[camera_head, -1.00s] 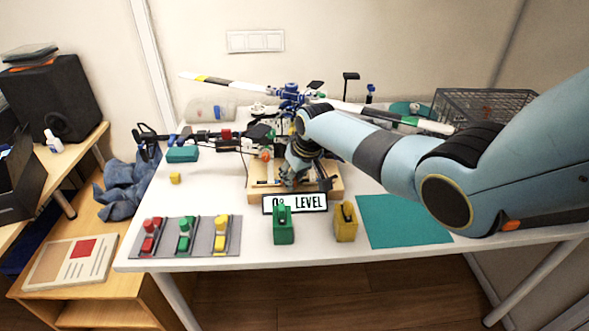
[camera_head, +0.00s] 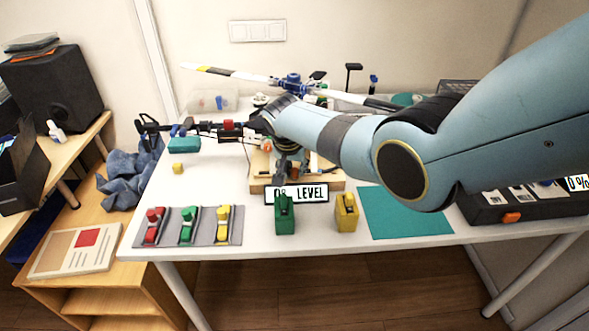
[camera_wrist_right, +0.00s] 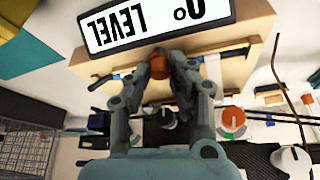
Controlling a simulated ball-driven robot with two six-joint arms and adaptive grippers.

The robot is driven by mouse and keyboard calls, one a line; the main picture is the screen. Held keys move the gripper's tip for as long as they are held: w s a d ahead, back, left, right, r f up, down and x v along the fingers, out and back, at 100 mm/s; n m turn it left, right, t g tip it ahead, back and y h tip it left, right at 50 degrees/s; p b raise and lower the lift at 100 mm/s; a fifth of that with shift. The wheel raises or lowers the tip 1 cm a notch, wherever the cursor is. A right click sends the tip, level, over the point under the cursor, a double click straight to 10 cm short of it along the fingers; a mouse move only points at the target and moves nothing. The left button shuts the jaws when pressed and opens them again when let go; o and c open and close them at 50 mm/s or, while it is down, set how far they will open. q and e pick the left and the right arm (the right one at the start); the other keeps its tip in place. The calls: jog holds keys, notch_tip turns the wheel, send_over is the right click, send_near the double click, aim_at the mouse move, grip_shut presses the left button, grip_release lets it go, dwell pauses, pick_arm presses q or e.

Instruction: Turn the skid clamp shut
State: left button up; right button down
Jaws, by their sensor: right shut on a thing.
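The wrist view shows my right gripper (camera_wrist_right: 163,62) with its fingertips closed on an orange-brown knob (camera_wrist_right: 158,67). I take the knob for the skid clamp; how far it is turned I cannot tell. It sits at the edge of the wooden stand (camera_wrist_right: 256,40), beside the level sign (camera_wrist_right: 155,22). In the head view the stand (camera_head: 257,184) holds the model helicopter, with its blue rotor hub (camera_head: 292,82). My arm covers much of it, and my right gripper (camera_head: 287,170) is small and dark there. My left gripper is not in view.
A second orange knob (camera_wrist_right: 232,118) is near the right finger. A green block (camera_head: 285,220) and yellow block (camera_head: 346,218) stand before the stand. A grey tray (camera_head: 201,238) with coloured clamps lies left, a teal mat (camera_head: 405,213) right. A black case (camera_head: 490,211) is under my arm.

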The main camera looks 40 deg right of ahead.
jog(key=shift+m, duration=0.3)
dwell(0.4)
jog(key=c, duration=1.2)
grip_release()
jog(key=shift+v, duration=3.75)
jog(key=shift+w+a, duration=0.1)
jog(key=shift+a, duration=0.05)
